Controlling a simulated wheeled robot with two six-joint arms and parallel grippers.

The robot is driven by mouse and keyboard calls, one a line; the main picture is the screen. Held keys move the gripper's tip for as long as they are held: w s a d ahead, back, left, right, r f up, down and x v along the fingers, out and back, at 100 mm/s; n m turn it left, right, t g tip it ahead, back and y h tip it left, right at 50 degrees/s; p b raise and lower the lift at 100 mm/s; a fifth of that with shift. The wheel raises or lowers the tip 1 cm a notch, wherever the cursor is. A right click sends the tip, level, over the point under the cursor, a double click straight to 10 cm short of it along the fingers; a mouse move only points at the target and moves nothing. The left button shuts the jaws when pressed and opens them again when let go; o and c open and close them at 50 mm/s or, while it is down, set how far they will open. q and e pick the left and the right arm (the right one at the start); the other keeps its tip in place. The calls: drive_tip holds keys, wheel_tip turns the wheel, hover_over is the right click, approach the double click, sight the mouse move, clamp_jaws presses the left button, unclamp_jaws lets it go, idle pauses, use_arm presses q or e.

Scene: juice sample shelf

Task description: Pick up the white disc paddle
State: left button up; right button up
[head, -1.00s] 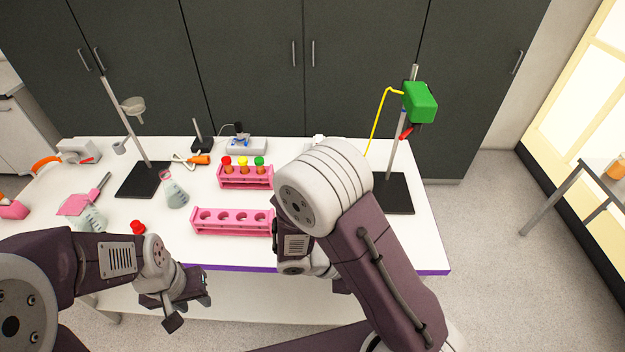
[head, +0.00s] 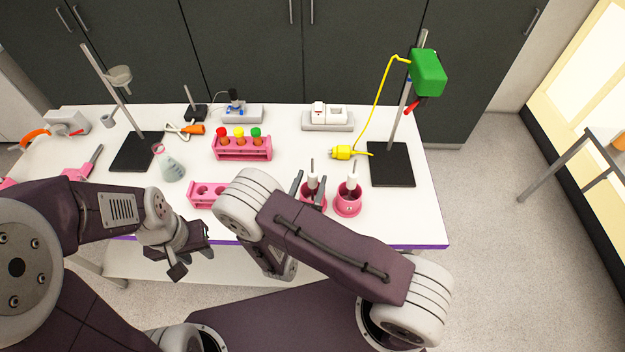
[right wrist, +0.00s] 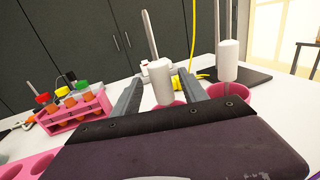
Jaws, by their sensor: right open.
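Two white-topped tools with thin metal rods stand in pink cups at the table's front right. The left one (head: 313,181) is in the left pink cup (head: 318,204); the right one (head: 351,183) is in the right pink cup (head: 347,206). No disc shape shows on either, so I cannot tell which is the white disc paddle. My right gripper (head: 310,187) is open, its fingers on either side of the left tool. In the right wrist view this tool's white part (right wrist: 160,82) stands between the fingers, not gripped. My left gripper (head: 192,256) hangs empty at the front edge, fingers apart.
A pink rack (head: 205,195), partly behind my right arm, is left of the cups. A rack of capped tubes (head: 243,155) stands behind. A stand (head: 391,165) with a green box (head: 428,72) and yellow cable is at right. A flask (head: 171,167) is at left.

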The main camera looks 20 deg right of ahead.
sight(315, 170)
drive_tip(key=p+x, duration=0.1)
drive_tip(key=x, duration=0.2)
drive_tip(key=shift+w+d+r, duration=0.1)
drive_tip(key=shift+w+d, duration=0.15)
drive_tip(key=shift+d, duration=0.1)
drive_tip(key=shift+w+d, duration=0.1)
drive_tip(key=shift+w, duration=0.1)
drive_tip(key=c, duration=1.1)
clamp_jaws()
